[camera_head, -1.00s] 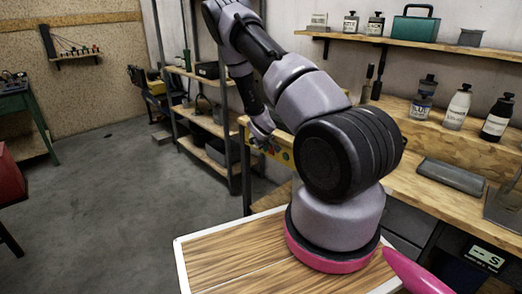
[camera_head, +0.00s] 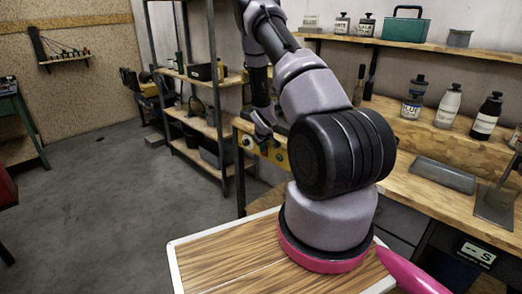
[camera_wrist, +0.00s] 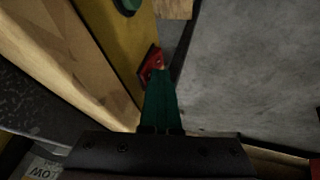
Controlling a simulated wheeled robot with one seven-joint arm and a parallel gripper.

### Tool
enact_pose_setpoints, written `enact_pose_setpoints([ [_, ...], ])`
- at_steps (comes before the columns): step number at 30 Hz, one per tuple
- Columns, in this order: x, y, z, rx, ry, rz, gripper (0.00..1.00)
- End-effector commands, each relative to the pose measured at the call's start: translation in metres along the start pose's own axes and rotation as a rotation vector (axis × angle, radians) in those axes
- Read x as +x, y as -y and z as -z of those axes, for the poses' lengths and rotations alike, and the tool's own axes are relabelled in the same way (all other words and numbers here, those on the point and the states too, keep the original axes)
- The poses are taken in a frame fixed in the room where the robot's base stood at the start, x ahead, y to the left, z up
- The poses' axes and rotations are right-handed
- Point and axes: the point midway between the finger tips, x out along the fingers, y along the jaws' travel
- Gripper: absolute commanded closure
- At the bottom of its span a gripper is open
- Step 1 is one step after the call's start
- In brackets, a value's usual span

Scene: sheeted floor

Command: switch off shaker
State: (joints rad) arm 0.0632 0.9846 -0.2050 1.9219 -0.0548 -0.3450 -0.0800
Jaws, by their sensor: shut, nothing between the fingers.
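A yellow control panel (camera_head: 277,157) with several small buttons or knobs is on the front edge of the workbench. It also shows in the wrist view (camera_wrist: 125,45), with part of a green round control (camera_wrist: 127,4) at the top and a red part (camera_wrist: 150,64) on its edge. My gripper (camera_head: 264,138) is at the panel, covering part of it in the head view. In the wrist view the green fingers (camera_wrist: 161,78) are shut and empty, with their tips at the red part. I cannot tell whether they touch it. No shaker body can be made out for certain.
The wooden workbench (camera_head: 415,135) carries several bottles and a grey tray (camera_head: 443,175). A dark device with a display (camera_head: 477,252) is at lower right. Metal shelving (camera_head: 215,95) stands behind my arm.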

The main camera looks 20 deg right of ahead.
Motion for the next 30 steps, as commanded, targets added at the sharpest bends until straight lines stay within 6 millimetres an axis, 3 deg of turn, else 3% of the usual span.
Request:
enact_pose_setpoints([
  [30,-0.013,-0.003,0.007,-0.003,0.000,-0.003,1.00],
])
